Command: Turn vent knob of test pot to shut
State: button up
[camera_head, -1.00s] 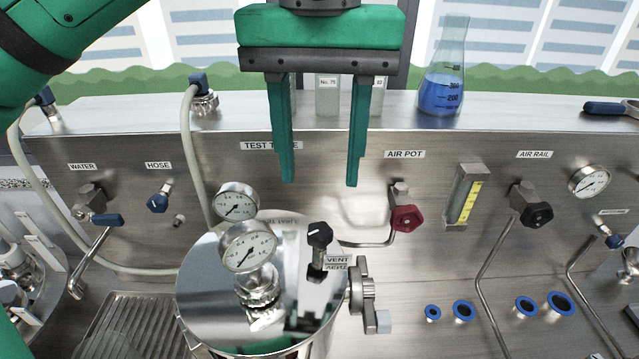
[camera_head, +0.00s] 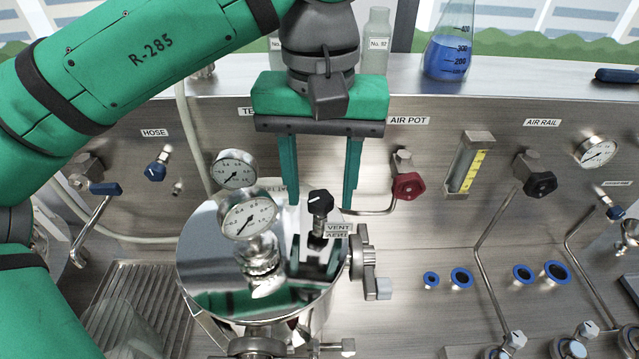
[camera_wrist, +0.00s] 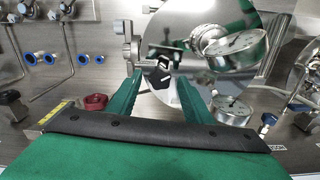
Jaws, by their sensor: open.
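The test pot (camera_head: 205,290) is a round steel vessel with a shiny lid, standing in front of the panel. The black vent knob (camera_head: 320,202) stands on a short stem at the lid's right side, beside a VENT label (camera_head: 338,229). A white mark shows on its top. It also shows in the wrist view (camera_wrist: 158,76), between and beyond the fingers. My green gripper (camera_head: 320,203) is open and empty. In the head view its fingers hang behind the knob, one to each side; I cannot see contact. The gripper also shows in the wrist view (camera_wrist: 160,88).
A clamp (camera_head: 364,262) sits at the lid's right edge. A red AIR POT knob (camera_head: 407,186) is on the panel. A blue-filled flask (camera_head: 449,45) stands on the ledge.

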jog(key=shift+f, duration=0.2)
jog(key=shift+c, duration=0.7)
jog(key=c, duration=0.9)
jog(key=shift+c, duration=0.2)
